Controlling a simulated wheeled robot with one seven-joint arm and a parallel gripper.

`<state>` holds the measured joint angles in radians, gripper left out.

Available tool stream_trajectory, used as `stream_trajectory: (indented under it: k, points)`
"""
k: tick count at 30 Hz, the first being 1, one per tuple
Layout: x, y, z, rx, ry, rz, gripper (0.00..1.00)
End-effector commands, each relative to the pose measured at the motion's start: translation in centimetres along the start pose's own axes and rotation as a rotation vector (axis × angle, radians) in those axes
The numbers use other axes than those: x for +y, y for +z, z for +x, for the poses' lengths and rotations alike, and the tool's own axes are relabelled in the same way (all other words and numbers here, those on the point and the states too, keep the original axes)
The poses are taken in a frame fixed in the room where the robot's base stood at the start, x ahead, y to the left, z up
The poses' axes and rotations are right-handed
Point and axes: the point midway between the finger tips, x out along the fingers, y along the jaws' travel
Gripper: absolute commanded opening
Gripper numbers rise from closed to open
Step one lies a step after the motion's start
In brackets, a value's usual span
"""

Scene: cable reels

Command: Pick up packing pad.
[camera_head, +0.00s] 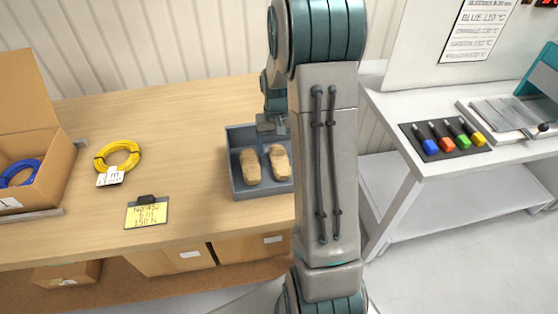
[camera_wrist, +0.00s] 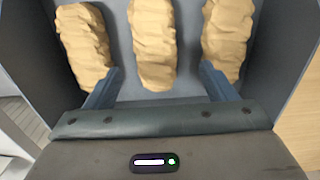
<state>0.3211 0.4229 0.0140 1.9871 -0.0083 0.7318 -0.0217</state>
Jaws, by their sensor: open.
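Tan, crumpled packing pads lie in a grey-blue tray (camera_head: 264,191) on the wooden bench. In the head view I see a left pad (camera_head: 250,167) and a right pad (camera_head: 280,163); my arm covers the tray's right part. The wrist view shows three: a left pad (camera_wrist: 83,45), a middle pad (camera_wrist: 154,45) and a right pad (camera_wrist: 228,40). My gripper (camera_wrist: 160,80) is open above the tray. Its fingers lie either side of the middle pad in that picture, with nothing gripped. I cannot tell how high the fingertips are above the pads.
The tray walls (camera_wrist: 288,65) rise around the pads. Left on the bench are a yellow cable coil (camera_head: 117,156), a yellow label card (camera_head: 147,214) and a cardboard box (camera_head: 40,150) with blue cable. A white table (camera_head: 400,200) with coloured-handled tools stands right.

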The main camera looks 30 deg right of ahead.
Motion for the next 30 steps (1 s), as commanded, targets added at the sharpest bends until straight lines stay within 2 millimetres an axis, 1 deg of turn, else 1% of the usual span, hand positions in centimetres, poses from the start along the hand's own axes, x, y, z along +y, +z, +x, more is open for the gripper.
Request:
stream_trajectory:
  k: [5,8,9,12,15,22,23,24,26,27,30]
  points:
    - [0.2,0.6,1.5,-0.004,0.0,0.001,0.78]
    - [0.5,1.1,3.1,-0.006,-0.001,0.0,0.78]
    - [0.5,1.1,3.7,-0.004,-0.001,0.0,0.78]
    - [0.5,1.0,4.7,-0.002,0.0,-0.001,0.78]
    - [0.5,1.0,5.3,-0.001,0.0,-0.001,0.78]
    - [0.5,1.0,5.3,0.0,0.0,-0.001,0.78]
    - [0.5,1.0,5.3,0.0,0.0,-0.001,0.7]
    - [0.5,1.0,5.3,0.0,0.0,-0.001,0.59]
    - [0.5,1.0,5.3,0.0,0.0,-0.001,0.42]
    - [0.5,1.0,5.3,0.0,0.0,0.0,0.31]
    - [0.5,1.0,5.3,0.001,0.0,0.0,0.3]
